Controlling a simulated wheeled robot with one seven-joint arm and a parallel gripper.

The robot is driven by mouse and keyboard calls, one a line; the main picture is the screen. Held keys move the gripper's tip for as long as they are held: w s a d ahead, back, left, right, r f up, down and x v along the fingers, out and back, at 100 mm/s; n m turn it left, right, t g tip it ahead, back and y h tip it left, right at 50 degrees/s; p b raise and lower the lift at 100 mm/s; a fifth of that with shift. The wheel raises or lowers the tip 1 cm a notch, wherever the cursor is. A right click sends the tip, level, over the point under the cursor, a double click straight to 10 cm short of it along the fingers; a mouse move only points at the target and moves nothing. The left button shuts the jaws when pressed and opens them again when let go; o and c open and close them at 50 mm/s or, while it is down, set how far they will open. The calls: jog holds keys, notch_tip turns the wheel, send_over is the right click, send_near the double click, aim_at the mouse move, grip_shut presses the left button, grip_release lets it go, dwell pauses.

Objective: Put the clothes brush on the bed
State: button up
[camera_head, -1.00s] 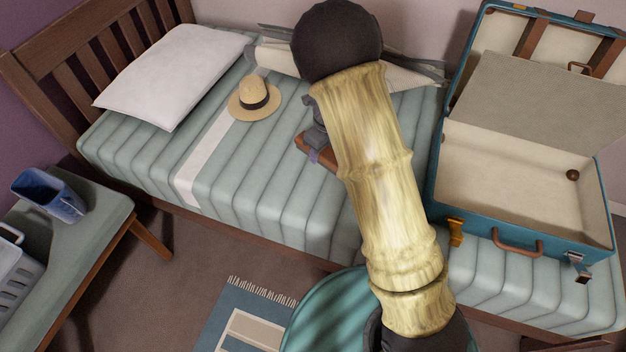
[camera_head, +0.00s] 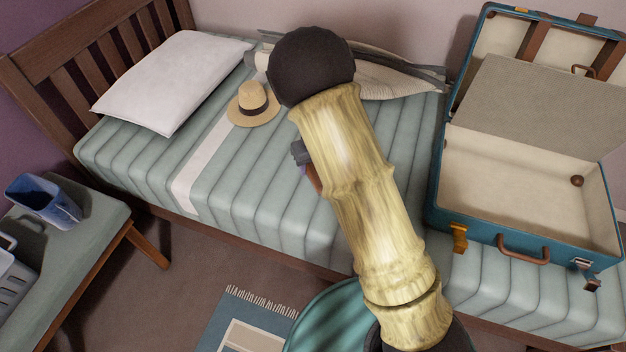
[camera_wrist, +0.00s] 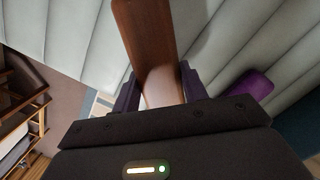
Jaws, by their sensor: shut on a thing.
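The clothes brush shows in the wrist view as a long brown wooden piece (camera_wrist: 147,35) between the two fingers of my gripper (camera_wrist: 160,95), which is shut on it. In the head view only a small brown edge of the brush (camera_head: 314,182) shows, as my arm hides the rest. My gripper (camera_head: 300,155) is also mostly hidden there, over the middle of the bed (camera_head: 240,180). The bed has a pale green, ribbed cover. I cannot tell whether the brush touches it.
A straw hat (camera_head: 254,104) and a white pillow (camera_head: 172,80) lie on the bed's left part. An open blue suitcase (camera_head: 520,248) takes the right part. A bench (camera_head: 95,232) stands at left. The bed's front middle is clear.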

jog(key=shift+f, duration=1.25)
jog(key=shift+f+b, duration=0.8)
jog(key=shift+f, duration=1.05)
jog(key=shift+f, duration=0.1)
jog(key=o, duration=1)
jog(key=shift+f, duration=0.1)
jog(key=r+p, duration=0.1)
jog(key=r, duration=0.3)
jog(key=r+p, duration=0.1)
jog(key=r, duration=0.3)
jog(key=s+r+p, duration=0.1)
jog(key=r, duration=0.3)
jog(key=shift+s+d+r+p, duration=0.1)
jog(key=shift+d+r+p, duration=0.1)
jog(key=shift+d+p, duration=0.15)
